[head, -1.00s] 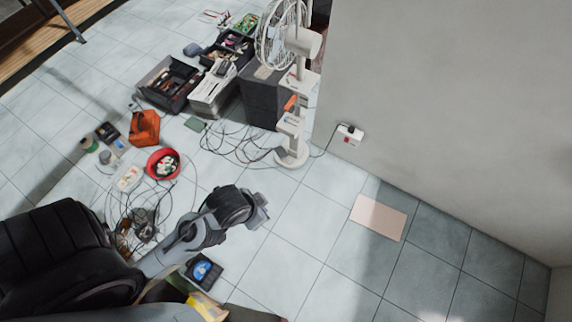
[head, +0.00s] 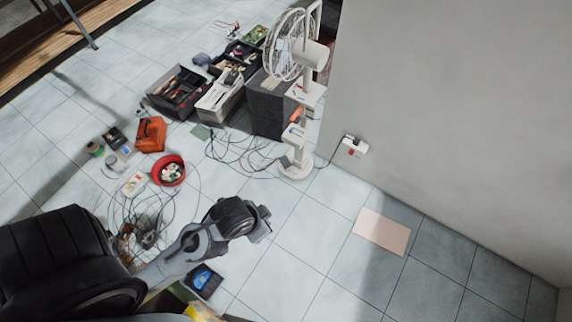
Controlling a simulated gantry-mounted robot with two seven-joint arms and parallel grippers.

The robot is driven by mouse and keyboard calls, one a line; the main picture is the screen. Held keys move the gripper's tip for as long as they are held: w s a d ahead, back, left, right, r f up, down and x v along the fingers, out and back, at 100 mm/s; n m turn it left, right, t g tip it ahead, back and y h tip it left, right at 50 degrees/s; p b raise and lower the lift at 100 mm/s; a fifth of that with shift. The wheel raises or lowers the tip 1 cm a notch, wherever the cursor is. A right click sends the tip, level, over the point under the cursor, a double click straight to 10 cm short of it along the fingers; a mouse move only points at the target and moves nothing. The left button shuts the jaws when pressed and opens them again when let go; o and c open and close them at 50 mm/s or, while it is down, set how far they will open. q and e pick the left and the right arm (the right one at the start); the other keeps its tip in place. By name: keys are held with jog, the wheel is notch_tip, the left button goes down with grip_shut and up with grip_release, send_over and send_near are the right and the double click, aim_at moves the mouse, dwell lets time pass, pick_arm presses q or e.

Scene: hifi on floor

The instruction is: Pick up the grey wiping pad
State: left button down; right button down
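A small flat grey-green square (head: 201,131) lies on the floor between the grey toolbox and the orange case. It may be the grey wiping pad, but I cannot tell for sure at this size. My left gripper (head: 264,224) is in the head view, above the tiles at the lower centre, apart from the square and below it in the picture. I see nothing held in it, but its fingers are too small and turned to show whether they are open. My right gripper is not in view.
A white fan (head: 299,130) stands by the wall near a socket box (head: 353,147). Loose cables (head: 240,150) lie on the floor. A red bowl (head: 168,170), an orange case (head: 150,134) and toolboxes (head: 220,98) stand left. A pinkish sheet (head: 381,231) lies right, with clear tiles around.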

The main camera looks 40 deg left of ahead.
pick_arm(q)
jog(key=c, duration=1.8)
grip_release()
jog(key=o, duration=1.7)
jog(key=shift+a, duration=0.15)
jog(key=shift+c, duration=0.2)
